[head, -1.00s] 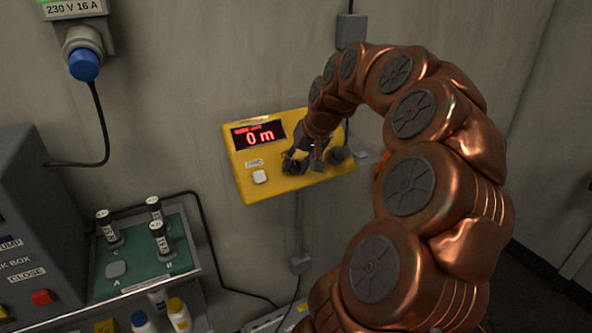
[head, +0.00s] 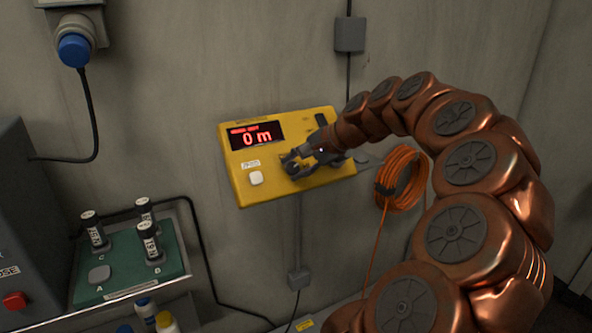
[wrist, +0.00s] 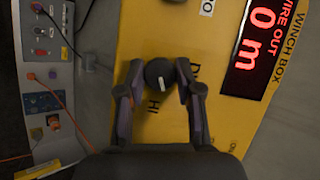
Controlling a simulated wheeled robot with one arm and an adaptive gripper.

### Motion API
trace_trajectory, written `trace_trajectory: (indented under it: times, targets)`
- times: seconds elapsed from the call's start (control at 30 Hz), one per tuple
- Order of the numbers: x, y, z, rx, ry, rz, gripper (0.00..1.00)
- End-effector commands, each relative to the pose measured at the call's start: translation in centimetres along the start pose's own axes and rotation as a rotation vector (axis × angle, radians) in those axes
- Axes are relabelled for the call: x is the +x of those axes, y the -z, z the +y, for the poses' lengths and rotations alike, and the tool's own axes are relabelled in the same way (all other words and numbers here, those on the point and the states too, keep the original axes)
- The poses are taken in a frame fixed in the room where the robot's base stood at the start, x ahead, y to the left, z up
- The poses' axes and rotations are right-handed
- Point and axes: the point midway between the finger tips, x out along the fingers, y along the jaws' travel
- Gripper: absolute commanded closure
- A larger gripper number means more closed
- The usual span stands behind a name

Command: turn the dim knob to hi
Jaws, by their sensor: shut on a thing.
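The dim knob (wrist: 160,74) is a round black knob with a white pointer mark, on the yellow winch box (head: 236,190). In the wrist view its mark faces the printed HI label (wrist: 154,103), roughly in line with it. A label beside the knob is partly covered by a finger. My gripper (wrist: 160,76) is shut on the knob, one finger on each side. In the head view my gripper (head: 291,164) is at the box's lower middle and largely hides the knob.
The box's red display (head: 257,135) reads 0 m, with a white button (head: 256,178) below it. An orange cable coil (head: 400,178) hangs right of the box. A green board (head: 125,272) with several upright cylinders stands at lower left.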

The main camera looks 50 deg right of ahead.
Motion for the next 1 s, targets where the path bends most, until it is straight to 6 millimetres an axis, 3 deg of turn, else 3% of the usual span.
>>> trace_trajectory:
  times: [0.5,1.0]
  targets:
    - [0.01,-0.05,0.21,0.323,0.150,-0.001,1.00]
    - [0.04,-0.06,0.24,0.391,0.180,-0.001,1.00]
